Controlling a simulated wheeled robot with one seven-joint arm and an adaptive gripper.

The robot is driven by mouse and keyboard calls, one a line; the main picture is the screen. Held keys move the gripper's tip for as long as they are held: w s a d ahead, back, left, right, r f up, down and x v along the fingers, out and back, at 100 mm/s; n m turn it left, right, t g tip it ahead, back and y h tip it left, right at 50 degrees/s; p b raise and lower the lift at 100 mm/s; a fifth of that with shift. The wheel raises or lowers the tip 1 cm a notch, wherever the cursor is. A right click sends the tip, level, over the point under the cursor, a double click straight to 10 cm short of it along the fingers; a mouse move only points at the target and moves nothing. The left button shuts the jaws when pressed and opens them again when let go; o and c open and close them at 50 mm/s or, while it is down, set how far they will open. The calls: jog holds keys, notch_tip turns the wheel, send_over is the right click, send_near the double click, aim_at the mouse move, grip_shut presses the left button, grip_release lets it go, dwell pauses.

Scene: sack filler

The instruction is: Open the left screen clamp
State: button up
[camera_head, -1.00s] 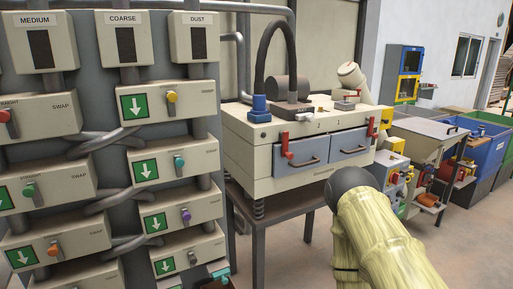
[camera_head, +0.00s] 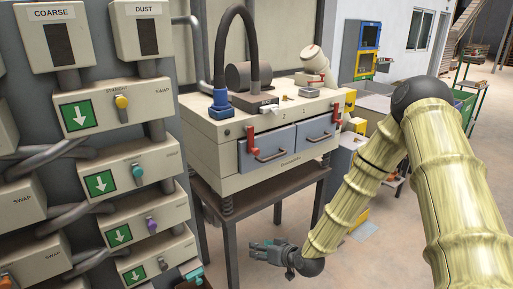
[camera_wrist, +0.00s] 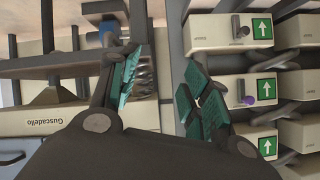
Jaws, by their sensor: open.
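The left screen clamp (camera_head: 252,139) is a red upright lever on the front left of the cream screening machine (camera_head: 228,178), left of the left blue-grey drawer (camera_head: 262,151). A similar red right clamp (camera_head: 337,112) stands at the right of the right drawer (camera_head: 316,129). My gripper (camera_head: 256,247) is low, below the machine and in front of its stand, apart from the clamp. In the wrist view my gripper (camera_wrist: 163,88) has its teal-padded fingers apart with nothing between them. The clamps cannot be made out there; the machine's cream front (camera_wrist: 50,122) shows at the left, upside down.
A grey panel (camera_head: 190,110) with several switch boxes, such as one with a teal knob (camera_head: 125,168), stands close on the left. The machine rests on a dark stand (camera_head: 230,225). Bare floor (camera_head: 400,240) lies to the right.

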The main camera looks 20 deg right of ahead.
jog(key=w+d+r+t+p, duration=0.1)
jog(key=w+d+r+t, duration=0.1)
jog(key=w+r, duration=0.3)
jog(key=w+d+r+t, duration=0.1)
jog(key=w+d+r, duration=0.1)
jog(key=r, duration=0.5)
jog(key=n+t+y+p, duration=0.1)
jog(key=t+p, duration=0.1)
jog(key=t, duration=0.1)
send_near(258, 153)
jog(key=shift+p+x, duration=1.65)
jog(key=shift+x, duration=3.6)
grip_shut()
